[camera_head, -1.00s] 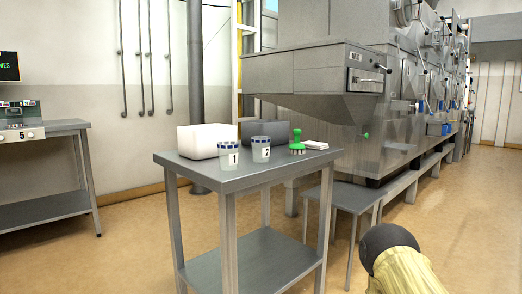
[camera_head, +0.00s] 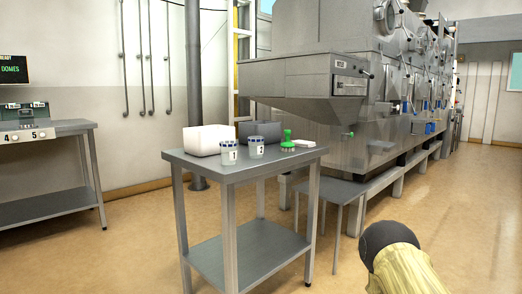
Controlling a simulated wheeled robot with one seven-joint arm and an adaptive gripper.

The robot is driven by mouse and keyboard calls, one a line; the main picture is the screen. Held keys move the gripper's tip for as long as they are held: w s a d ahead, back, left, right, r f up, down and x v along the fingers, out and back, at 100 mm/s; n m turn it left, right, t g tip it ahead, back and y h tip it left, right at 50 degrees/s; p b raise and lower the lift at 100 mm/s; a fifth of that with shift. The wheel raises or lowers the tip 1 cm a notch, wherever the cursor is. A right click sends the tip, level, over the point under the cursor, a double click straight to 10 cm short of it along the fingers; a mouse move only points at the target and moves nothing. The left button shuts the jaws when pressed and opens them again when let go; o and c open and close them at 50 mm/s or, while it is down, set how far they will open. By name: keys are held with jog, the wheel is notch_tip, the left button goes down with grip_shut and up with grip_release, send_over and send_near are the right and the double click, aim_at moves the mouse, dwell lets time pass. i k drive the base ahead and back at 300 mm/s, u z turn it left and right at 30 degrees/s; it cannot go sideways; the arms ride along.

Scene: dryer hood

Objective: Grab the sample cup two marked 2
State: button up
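The sample cup marked 2 (camera_head: 256,148) stands upright on the grey metal table (camera_head: 232,173), near its front edge. It is a pale cup with a blue band at the rim. The cup marked 1 (camera_head: 228,151) stands close to its left and looks the same. My gripper is not in view. A rounded dark and yellowish part shows at the lower right, well apart from the cups, with no fingers visible.
A white box (camera_head: 208,140), a grey box (camera_head: 262,132), a green-handled brush (camera_head: 287,139) and a small white block (camera_head: 304,143) share the tabletop. A low stool (camera_head: 336,190) and the large dryer (camera_head: 320,85) stand behind.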

aim_at(256, 144)
jog(key=z, duration=1.15)
jog(key=i, duration=0.95)
jog(key=u, duration=1.35)
